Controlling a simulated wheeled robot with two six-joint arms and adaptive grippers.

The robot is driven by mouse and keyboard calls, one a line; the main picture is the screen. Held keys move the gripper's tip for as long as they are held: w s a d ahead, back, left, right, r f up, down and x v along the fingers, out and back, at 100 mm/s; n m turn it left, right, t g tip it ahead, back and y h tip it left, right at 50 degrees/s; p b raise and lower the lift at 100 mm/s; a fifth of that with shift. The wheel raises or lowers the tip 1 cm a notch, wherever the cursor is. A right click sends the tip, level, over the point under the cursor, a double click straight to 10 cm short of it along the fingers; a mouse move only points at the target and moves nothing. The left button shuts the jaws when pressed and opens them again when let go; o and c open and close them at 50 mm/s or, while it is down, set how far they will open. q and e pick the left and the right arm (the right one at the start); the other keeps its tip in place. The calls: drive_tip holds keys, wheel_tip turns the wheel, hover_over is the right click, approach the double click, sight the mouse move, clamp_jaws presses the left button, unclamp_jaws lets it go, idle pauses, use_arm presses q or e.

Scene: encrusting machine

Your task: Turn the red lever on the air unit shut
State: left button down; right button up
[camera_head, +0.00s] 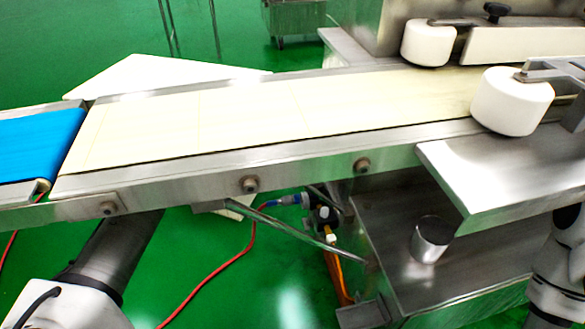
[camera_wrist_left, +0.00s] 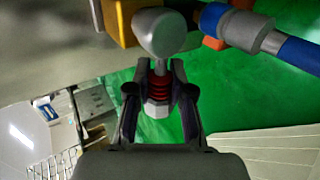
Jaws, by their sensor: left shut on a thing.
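The air unit (camera_head: 324,214) sits under the conveyor in the head view, beside a blue hose fitting; its lever cannot be made out there. In the left wrist view, a red ribbed piece (camera_wrist_left: 159,84), seemingly the red lever, lies between the two fingers of my left gripper (camera_wrist_left: 160,92). The fingers are shut on it. A rounded grey knob (camera_wrist_left: 162,32) is just beyond, covering part of the unit. In the head view my left arm reaches under the conveyor, which hides the gripper. My right gripper is out of view; only part of that arm shows at the right edge.
The conveyor (camera_head: 230,162) crosses above the air unit. A metal shelf (camera_head: 480,250) with a steel cup (camera_head: 432,240) stands to the right. A blue hose with a grey connector (camera_wrist_left: 238,26) and an orange block (camera_wrist_left: 118,22) are close to the gripper. A red hose (camera_head: 222,268) lies on the green floor.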

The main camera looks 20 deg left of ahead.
use_arm(q)
drive_tip(key=c, duration=1)
unclamp_jaws()
drive_tip(key=shift+a+r, duration=0.1)
drive_tip(key=shift+a, duration=0.15)
drive_tip(key=s+a, duration=0.2)
drive_tip(key=a, duration=0.2)
drive_tip(key=s+a+r, duration=0.1)
drive_tip(key=s+a, duration=0.5)
drive_tip(key=a, duration=0.1)
drive_tip(key=shift+a+r, duration=0.2)
drive_tip(key=shift+a, duration=0.1)
